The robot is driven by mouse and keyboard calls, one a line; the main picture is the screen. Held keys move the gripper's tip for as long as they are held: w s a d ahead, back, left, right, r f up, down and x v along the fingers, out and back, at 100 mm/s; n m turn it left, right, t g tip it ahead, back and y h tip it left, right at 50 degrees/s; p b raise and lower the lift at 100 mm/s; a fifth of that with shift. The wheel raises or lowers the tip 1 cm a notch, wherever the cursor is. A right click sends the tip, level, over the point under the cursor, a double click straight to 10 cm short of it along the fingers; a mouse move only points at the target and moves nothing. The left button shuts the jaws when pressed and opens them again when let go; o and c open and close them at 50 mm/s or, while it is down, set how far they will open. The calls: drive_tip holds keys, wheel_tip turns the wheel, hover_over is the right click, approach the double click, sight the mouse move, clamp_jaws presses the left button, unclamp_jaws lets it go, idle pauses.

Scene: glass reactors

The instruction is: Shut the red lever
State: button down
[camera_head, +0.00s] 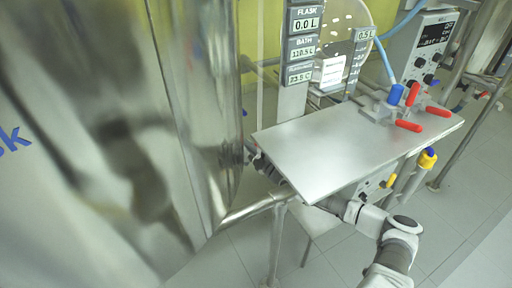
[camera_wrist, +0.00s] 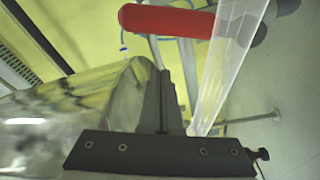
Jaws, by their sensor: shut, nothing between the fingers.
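In the wrist view a red lever (camera_wrist: 165,21) lies across the top of the picture, beyond my fingertips. My gripper (camera_wrist: 161,76) is shut and empty, with a gap in the picture between its tips and the lever. I cannot tell whether they touch. A clear, whitish tube (camera_wrist: 230,55) crosses the lever's right end and hides part of it. In the head view several red handles show by the metal plate, one at its back right (camera_head: 408,126). I cannot tell whether any is the lever in the wrist view. My arm passes under the plate there.
A flat metal plate (camera_head: 350,148) hides part of my arm. A large shiny cylinder (camera_head: 195,110) fills the left. Digital displays (camera_head: 301,47) and a control box (camera_head: 432,45) stand behind. A rounded, shiny vessel (camera_wrist: 75,115) is close on the left in the wrist view.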

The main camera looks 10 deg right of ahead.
drive_tip(key=shift+w+d+f+b, duration=0.2)
drive_tip(key=shift+d+f+b, duration=0.05)
drive_tip(key=shift+d+b, duration=0.35)
drive_tip(key=shift+w+d+f+b, duration=0.2)
drive_tip(key=shift+d+b, duration=0.3)
drive_tip(key=shift+b, duration=0.2)
drive_tip(key=shift+w+d+f+b, duration=0.2)
drive_tip(key=shift+d+f+b, duration=0.05)
drive_tip(key=shift+d+b, duration=0.35)
